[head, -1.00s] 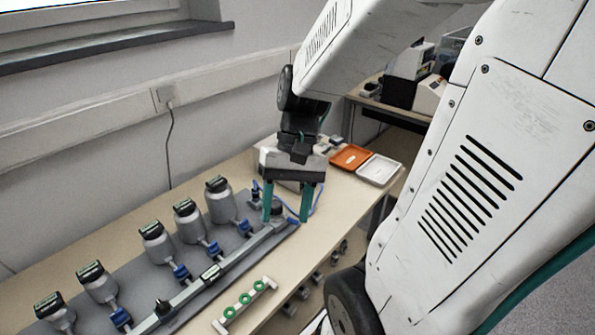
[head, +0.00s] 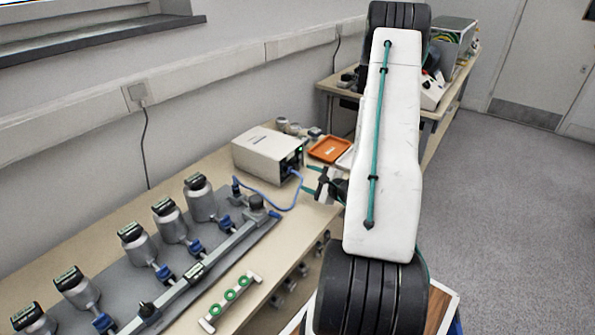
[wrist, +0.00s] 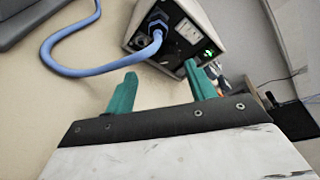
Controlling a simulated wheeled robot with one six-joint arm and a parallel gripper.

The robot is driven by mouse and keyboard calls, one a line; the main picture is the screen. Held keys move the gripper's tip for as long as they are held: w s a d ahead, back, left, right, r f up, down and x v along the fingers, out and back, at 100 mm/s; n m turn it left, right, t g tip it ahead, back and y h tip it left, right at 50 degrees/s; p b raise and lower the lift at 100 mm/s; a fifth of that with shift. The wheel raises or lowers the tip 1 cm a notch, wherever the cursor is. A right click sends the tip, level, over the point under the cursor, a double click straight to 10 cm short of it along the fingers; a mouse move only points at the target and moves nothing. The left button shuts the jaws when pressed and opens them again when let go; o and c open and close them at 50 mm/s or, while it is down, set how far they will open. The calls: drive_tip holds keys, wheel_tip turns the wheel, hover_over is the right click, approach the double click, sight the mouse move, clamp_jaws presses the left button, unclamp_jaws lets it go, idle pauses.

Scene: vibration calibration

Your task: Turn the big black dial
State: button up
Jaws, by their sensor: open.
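A white box (head: 262,152) stands on the bench, its dark panel (wrist: 175,35) facing my gripper. The panel carries a blue cable plug, a small green light and dark round parts. I cannot tell whether one of these is the big black dial. A black round knob (head: 256,202) sits on the right end of the grey rig. My gripper (wrist: 161,85) is open and empty, its two teal fingers apart and pointing toward the box, with no visible contact. In the head view, my gripper is partly hidden behind my white arm.
A blue cable (wrist: 90,65) loops from the box over the bench. Several grey bottles with black caps (head: 200,200) stand on the rig (head: 110,270). An orange tray (head: 330,150) lies behind the gripper. A green-ringed strip (head: 231,296) lies at the front edge.

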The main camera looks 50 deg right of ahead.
sight(296, 170)
drive_tip(key=shift+d+h, duration=0.4)
drive_tip(key=shift+d, duration=0.2)
drive_tip(key=shift+w+d, duration=0.15)
drive_tip(key=shift+w, duration=0.2)
drive_tip(key=x, duration=0.7)
drive_tip(key=shift+c, duration=0.3)
drive_tip(key=c, duration=0.9)
